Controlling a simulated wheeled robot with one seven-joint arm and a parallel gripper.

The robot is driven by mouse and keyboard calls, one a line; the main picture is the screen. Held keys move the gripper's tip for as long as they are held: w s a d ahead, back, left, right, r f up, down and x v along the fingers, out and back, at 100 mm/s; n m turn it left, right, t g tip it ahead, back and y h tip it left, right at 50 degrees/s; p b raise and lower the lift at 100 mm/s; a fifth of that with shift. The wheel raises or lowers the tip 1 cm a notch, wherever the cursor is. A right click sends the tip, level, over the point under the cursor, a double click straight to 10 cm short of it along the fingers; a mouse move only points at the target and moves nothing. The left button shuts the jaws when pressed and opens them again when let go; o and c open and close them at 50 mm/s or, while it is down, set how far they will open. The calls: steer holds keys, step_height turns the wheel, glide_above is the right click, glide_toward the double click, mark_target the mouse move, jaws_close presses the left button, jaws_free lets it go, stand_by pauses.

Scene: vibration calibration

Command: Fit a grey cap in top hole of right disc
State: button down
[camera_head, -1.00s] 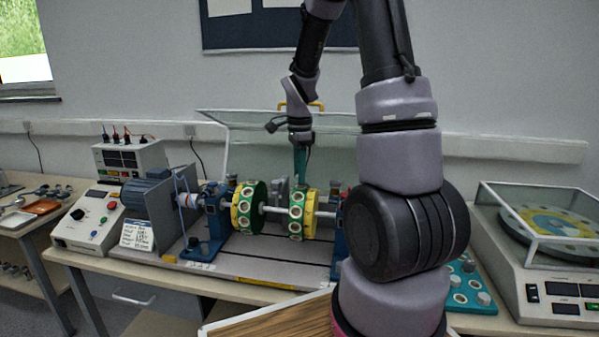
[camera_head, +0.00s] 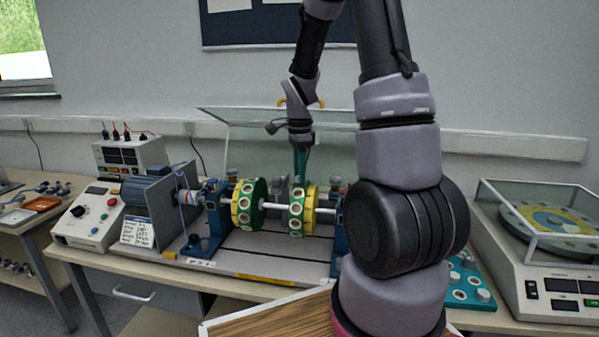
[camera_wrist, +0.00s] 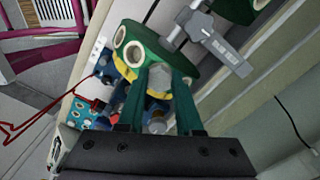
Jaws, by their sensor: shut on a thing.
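The right disc (camera_head: 309,211), green and yellow with pale-rimmed holes, sits on a horizontal shaft beside the left disc (camera_head: 243,205). My gripper (camera_head: 300,178) points down at the top of the right disc. In the wrist view, my gripper's green fingers (camera_wrist: 160,72) are closed on a small grey cap (camera_wrist: 158,75) at the disc's rim. Its lower part is hidden, so I cannot tell whether it is in the top hole. Open holes of the right disc (camera_wrist: 146,38) show to the left of the fingers.
A blue bearing stand (camera_head: 207,232) is left of the discs. A grey clamp-like part (camera_wrist: 208,36) is close to the fingers. A teal tray (camera_head: 466,283) with grey caps lies at right. A balance (camera_head: 545,270) stands farther right. A clear raised guard (camera_head: 245,125) is behind.

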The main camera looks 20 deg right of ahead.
steer(key=shift+f, duration=0.2)
steer(key=shift+c, duration=2.4)
jaws_free()
step_height(320, 180, up, 11)
steer(key=shift+f, duration=0.1)
